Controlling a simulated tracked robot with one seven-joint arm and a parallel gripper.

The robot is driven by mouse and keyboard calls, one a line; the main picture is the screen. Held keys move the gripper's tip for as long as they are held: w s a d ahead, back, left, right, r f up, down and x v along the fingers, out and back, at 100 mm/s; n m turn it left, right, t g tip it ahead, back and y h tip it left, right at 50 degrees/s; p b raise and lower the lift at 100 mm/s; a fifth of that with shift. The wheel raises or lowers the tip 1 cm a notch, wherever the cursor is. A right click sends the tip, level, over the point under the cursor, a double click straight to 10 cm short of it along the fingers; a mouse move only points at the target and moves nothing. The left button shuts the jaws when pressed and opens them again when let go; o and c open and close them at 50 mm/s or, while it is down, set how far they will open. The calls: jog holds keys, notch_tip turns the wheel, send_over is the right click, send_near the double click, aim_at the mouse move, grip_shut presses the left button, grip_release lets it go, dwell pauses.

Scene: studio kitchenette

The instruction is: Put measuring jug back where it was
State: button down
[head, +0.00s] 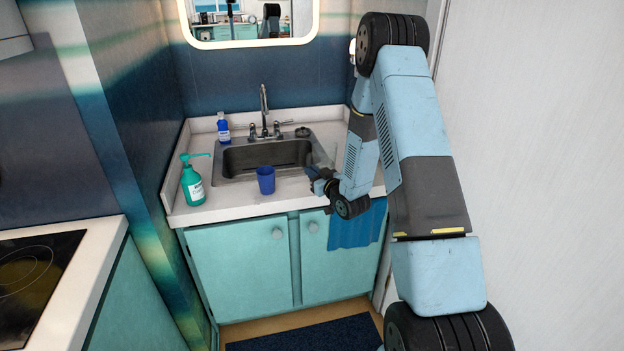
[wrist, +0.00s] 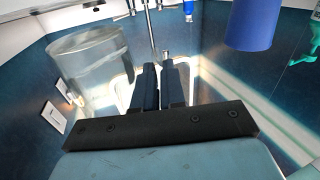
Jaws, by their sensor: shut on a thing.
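The measuring jug (wrist: 88,72) is a clear, see-through vessel on the left of the wrist view, right beside my fingers. In the head view it is only a faint clear shape (head: 322,156) at the sink's right end, partly behind my arm. My gripper (head: 312,178) is over the front right of the counter. In the wrist view my gripper (wrist: 163,78) has its dark fingers close together, shut on the jug's near side; the exact grip is hard to make out. Whether the jug's base touches the counter cannot be told.
A blue cup (head: 265,180) stands at the sink's front edge, left of my gripper. A green soap pump bottle (head: 193,184) and a blue bottle (head: 223,128) are further left. The sink (head: 262,157) has a tall tap (head: 264,105). A blue towel (head: 355,229) hangs below.

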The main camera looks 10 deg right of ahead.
jog(key=shift+a+f, duration=0.2)
jog(key=shift+f, duration=0.55)
jog(key=shift+s+d+f, duration=0.1)
jog(key=shift+d+f, duration=0.1)
jog(key=shift+f, duration=0.4)
jog(key=shift+f, duration=0.1)
jog(key=c, duration=1.2)
grip_release()
